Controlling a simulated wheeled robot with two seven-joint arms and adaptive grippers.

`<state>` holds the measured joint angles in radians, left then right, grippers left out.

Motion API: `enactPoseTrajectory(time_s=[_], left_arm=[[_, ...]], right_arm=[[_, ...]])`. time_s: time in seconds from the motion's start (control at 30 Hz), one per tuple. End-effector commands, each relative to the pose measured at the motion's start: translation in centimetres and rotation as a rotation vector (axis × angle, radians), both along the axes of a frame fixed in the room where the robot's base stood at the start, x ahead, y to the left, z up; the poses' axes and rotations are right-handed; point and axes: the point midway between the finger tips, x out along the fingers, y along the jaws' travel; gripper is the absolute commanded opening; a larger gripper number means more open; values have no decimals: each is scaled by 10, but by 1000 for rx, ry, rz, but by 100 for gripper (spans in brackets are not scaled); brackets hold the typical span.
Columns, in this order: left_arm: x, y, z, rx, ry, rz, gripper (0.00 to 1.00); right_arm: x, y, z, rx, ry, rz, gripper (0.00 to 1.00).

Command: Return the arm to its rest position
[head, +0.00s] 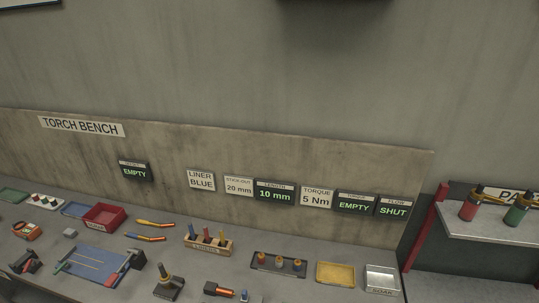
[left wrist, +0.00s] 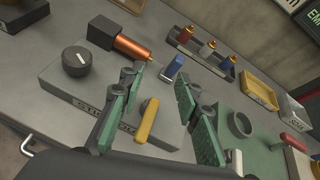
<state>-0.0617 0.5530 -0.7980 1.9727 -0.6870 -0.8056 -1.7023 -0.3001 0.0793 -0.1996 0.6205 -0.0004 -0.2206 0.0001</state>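My left gripper (left wrist: 159,82) shows in the left wrist view, with its two green-padded fingers spread apart. Nothing is held between them. A short yellow bar (left wrist: 147,121) shows in the gap between the fingers, over a grey box (left wrist: 68,92) with a dark knob and a partly hidden label; neither finger is seen to touch the bar. In the head view neither arm nor gripper shows. My right gripper is in no view.
The bench carries a blue mat (head: 92,262), a red bin (head: 104,217), a nozzle rack (head: 279,264), a yellow tray (head: 336,273) and a grey tray (head: 383,279). Signs line the back panel. In the left wrist view, a blue piece (left wrist: 173,67) stands beyond the fingertips.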

Motion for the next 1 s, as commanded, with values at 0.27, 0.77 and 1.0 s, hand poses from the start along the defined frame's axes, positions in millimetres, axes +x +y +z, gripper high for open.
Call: enactPoseTrajectory(time_s=[0.27, 0.77, 1.0], left_arm=[[-61, 102, -16, -897, 234, 818, 30], [-209, 178, -48, -1767, 245, 1891, 30], [-259, 187, -49, -1947, 166, 2204, 30]], right_arm=[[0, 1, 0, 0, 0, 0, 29], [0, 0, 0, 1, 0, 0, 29], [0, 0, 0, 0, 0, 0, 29]])
